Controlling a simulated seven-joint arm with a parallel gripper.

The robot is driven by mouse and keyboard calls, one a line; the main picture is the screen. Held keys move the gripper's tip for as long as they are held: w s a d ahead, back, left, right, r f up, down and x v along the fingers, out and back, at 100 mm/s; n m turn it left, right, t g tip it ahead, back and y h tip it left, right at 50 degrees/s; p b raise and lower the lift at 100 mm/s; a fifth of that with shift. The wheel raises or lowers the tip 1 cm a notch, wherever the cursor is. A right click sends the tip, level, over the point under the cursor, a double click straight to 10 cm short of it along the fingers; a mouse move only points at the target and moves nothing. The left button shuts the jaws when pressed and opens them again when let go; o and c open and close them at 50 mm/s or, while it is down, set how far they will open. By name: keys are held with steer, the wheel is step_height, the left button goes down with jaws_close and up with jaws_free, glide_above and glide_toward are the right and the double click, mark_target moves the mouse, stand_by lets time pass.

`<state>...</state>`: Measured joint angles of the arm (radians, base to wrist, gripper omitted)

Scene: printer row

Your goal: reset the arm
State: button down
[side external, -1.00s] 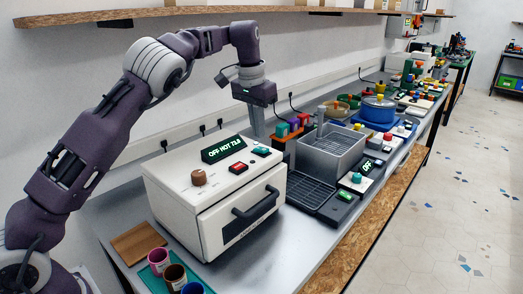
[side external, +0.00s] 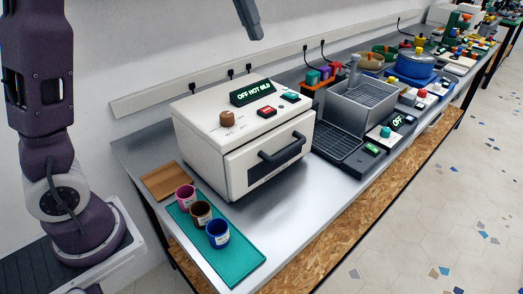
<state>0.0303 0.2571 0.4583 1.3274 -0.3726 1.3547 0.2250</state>
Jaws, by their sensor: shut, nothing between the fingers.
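Only the lower tip of my gripper (side external: 250,20) shows, at the top edge of the side external view. It is a slim dark shape with its fingers together, and nothing shows held in it. It hangs high above the back of the white oven-like box (side external: 243,135), well clear of it. The rest of the hand is above the picture. My upright purple arm links stand at the left, off the end of the bench.
A teal mat (side external: 240,262) with pink, brown and blue cups lies at the bench's near end, beside a wooden board (side external: 170,182). A grey sink-like basin (side external: 360,108) and a blue pot (side external: 415,66) stand farther along. The bench's front strip (side external: 300,212) is clear.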

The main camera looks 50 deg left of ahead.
steer(key=s+d, duration=0.3)
steer(key=s, duration=0.4)
steer(key=s+d, duration=0.2)
steer(key=s, duration=0.5)
steer(key=s+d+f+m+t+y, duration=0.1)
steer(key=s+d+f+m+t, duration=0.1)
steer(key=s+f, duration=0.8)
steer(key=s, duration=0.3)
steer(key=shift+s+d+y, duration=0.3)
steer(key=shift+s, duration=0.05)
